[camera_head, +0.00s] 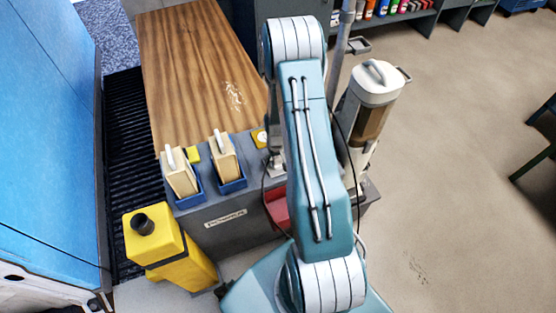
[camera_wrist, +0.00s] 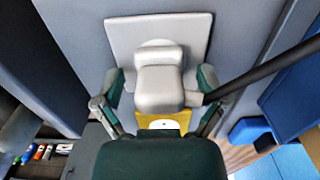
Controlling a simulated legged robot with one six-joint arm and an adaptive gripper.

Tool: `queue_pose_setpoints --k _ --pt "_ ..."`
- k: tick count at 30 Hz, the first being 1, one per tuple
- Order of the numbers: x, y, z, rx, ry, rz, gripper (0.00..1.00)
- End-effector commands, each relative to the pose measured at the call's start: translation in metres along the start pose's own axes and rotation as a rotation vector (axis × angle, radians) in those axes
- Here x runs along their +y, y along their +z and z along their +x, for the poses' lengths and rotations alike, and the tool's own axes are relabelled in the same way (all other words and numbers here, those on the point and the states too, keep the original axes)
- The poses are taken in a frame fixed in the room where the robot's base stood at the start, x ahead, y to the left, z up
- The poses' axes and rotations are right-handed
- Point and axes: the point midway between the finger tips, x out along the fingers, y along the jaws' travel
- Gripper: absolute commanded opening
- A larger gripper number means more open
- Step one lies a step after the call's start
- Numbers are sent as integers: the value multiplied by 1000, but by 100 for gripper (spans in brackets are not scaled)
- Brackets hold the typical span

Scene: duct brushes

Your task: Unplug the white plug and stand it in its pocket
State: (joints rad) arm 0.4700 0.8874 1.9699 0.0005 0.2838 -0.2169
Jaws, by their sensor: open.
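The white plug (camera_wrist: 158,88) sits against a pale square plate (camera_wrist: 120,38) on a grey face in the wrist view. It appears plugged in there. My gripper (camera_wrist: 160,86) is open, with one green finger on each side of the plug; I cannot tell whether either touches it. A dark cable (camera_wrist: 262,68) runs from the plug's right side. In the head view my arm hides the plug and most of my gripper. I cannot tell which opening is the plug's pocket; a red compartment (camera_head: 277,205) shows beside my arm.
Two beige blocks with white handles stand in blue holders (camera_head: 190,199) on the grey unit (camera_head: 225,238). A yellow container (camera_head: 160,243) stands at its left front. A white-lidded canister (camera_head: 370,100) is right of my arm. The wooden top (camera_head: 195,60) is largely clear.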

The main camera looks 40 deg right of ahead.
Motion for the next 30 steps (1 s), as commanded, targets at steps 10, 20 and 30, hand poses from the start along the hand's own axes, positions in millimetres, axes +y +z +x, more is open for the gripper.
queue_pose_setpoints --k 10,20,30 --pt "0 0 0 0 0 0 91" --pt "0 0 0 0 0 0 91" --pt "0 0 0 0 0 0 42"
